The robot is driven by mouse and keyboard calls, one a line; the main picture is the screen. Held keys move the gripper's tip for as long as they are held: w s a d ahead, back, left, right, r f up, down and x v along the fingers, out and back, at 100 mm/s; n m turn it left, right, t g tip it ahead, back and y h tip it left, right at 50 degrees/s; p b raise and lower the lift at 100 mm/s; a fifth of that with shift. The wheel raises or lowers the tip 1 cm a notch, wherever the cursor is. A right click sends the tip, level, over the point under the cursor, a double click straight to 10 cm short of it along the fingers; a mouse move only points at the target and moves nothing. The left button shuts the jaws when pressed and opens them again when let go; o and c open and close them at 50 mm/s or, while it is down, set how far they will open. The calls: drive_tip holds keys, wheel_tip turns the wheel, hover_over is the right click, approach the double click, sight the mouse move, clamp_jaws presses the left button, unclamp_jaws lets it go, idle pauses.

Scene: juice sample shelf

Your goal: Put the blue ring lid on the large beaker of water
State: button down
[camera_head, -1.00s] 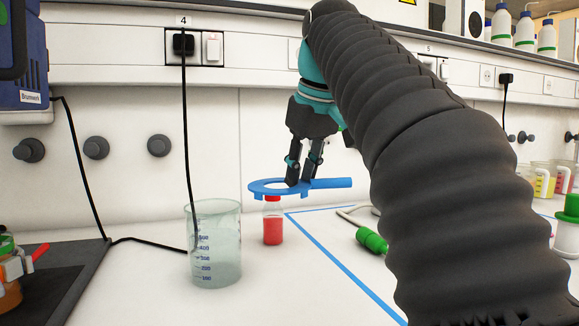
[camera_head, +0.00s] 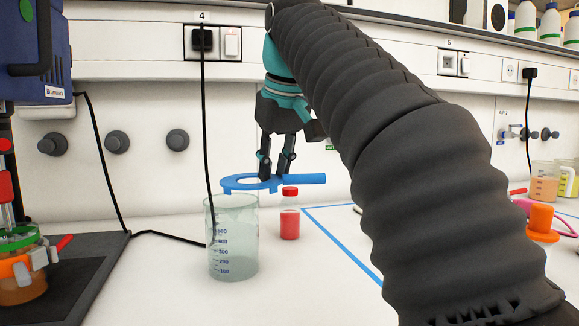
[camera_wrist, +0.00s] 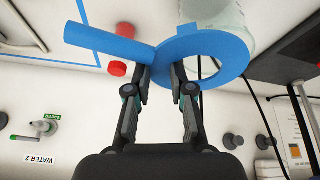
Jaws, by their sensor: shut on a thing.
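The blue ring lid (camera_head: 238,182) is a flat ring with a straight handle that points right in the head view. My gripper (camera_head: 276,178) is shut on the ring near the handle side and holds it level in the air. The lid also shows in the wrist view (camera_wrist: 202,52), with my gripper's fingertips (camera_wrist: 164,70) at its rim. The large beaker of water (camera_head: 233,250) stands upright on the bench. The ring is above the beaker's rim and reaches a little to its right. In the wrist view the beaker (camera_wrist: 212,14) is partly hidden behind the ring.
A small bottle of red liquid (camera_head: 290,220) stands just right of the beaker, below the lid's handle. A black cable (camera_head: 207,130) hangs behind the beaker. A dark stand base (camera_head: 85,270) with a clamped orange vessel (camera_head: 22,285) is at left. Blue tape (camera_head: 340,247) marks the bench at right.

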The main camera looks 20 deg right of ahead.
sight(254, 198)
drive_tip(key=shift+w+a+f+b, duration=0.2)
drive_tip(key=shift+a+f+b, duration=0.2)
drive_tip(key=shift+a, duration=0.5)
drive_tip(key=shift+w+a+f+b, duration=0.25)
drive_tip(key=shift+a+f, duration=0.25)
drive_tip(key=shift+a, duration=0.35)
drive_tip(key=shift+f, duration=0.5)
idle(0.4)
drive_tip(key=c, duration=0.9)
unclamp_jaws()
drive_tip(key=shift+c, duration=0.2)
drive_tip(key=shift+s, duration=0.1)
drive_tip(key=v, duration=0.7)
drive_tip(key=shift+r, duration=0.2)
